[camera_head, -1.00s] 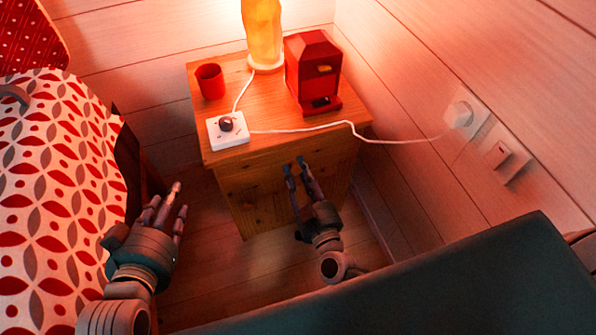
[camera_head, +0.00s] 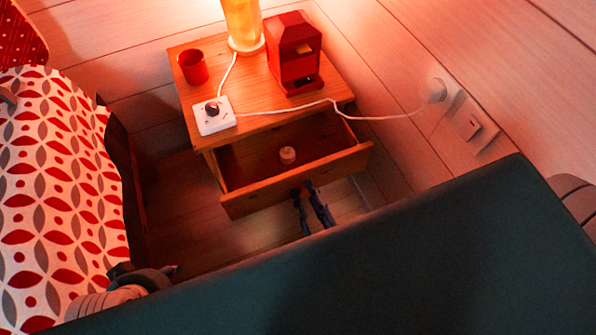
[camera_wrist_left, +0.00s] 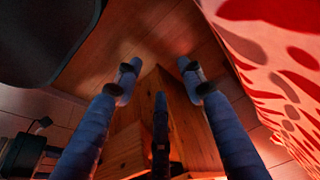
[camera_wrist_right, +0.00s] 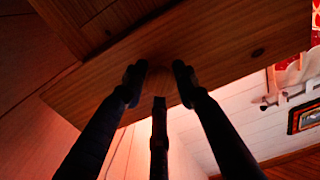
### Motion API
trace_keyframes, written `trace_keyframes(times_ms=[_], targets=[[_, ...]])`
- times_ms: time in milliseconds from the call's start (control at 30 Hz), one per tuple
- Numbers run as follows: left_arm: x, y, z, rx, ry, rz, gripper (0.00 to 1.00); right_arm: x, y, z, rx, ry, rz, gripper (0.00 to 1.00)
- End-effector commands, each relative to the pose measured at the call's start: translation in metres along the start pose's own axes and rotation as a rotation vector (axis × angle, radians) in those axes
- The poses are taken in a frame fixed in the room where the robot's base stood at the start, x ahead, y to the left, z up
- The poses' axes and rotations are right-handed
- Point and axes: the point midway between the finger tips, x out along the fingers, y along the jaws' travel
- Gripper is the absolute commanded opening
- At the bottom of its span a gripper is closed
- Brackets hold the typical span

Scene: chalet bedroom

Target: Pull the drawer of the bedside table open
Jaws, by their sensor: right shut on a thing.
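The wooden bedside table (camera_head: 180,110) stands against the wall. Its drawer (camera_head: 330,165) is pulled well out, so its inside shows from above. My right gripper (camera_head: 306,190) is at the middle of the drawer front. In the right wrist view its fingers (camera_wrist_right: 158,80) are shut around the small wooden knob (camera_wrist_right: 158,76) on that front. My left gripper (camera_head: 165,272) is low beside the bed, apart from the table. In the left wrist view its fingers (camera_wrist_left: 157,72) are spread with nothing between them.
A small round object (camera_head: 287,154) lies in the drawer. On the tabletop are a red cup (camera_head: 193,68), a lamp (camera_head: 243,25), a red box-like thing (camera_head: 295,55) and a white switch box (camera_head: 213,116) with cord. The bed (camera_head: 55,190) is left; my dark body fills the front.

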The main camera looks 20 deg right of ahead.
Motion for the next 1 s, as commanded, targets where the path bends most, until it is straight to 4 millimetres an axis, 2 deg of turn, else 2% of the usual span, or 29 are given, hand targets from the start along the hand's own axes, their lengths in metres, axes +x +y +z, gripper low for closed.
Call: trace_keyframes(times_ms=[33, 200, 400, 600, 967, 1000], targets=[[-0.005, 0.0, -0.002, 0.0, 0.0, 0.0, 0.4, -0.017, -0.003, 0.004, -0.001, -0.02, -0.007, 0.0], [-0.01, 0.0, -0.004, 0.0, 0.001, 0.0, 0.4, -0.05, -0.003, 0.005, -0.001, -0.019, -0.007, 0.0], [0.008, 0.001, -0.003, 0.001, -0.008, 0.002, 0.4, -0.075, -0.003, 0.006, -0.001, -0.019, -0.008, 0.0], [0.015, 0.001, -0.003, 0.001, -0.01, 0.003, 0.4, -0.085, -0.003, 0.006, -0.001, -0.019, -0.008, 0.0], [0.016, 0.001, -0.003, 0.001, -0.009, 0.003, 0.4, -0.086, -0.003, 0.007, -0.001, -0.018, -0.007, 0.0], [0.016, 0.001, -0.003, 0.001, -0.009, 0.002, 0.4, -0.086, -0.003, 0.007, -0.001, -0.018, -0.007, 0.31]])
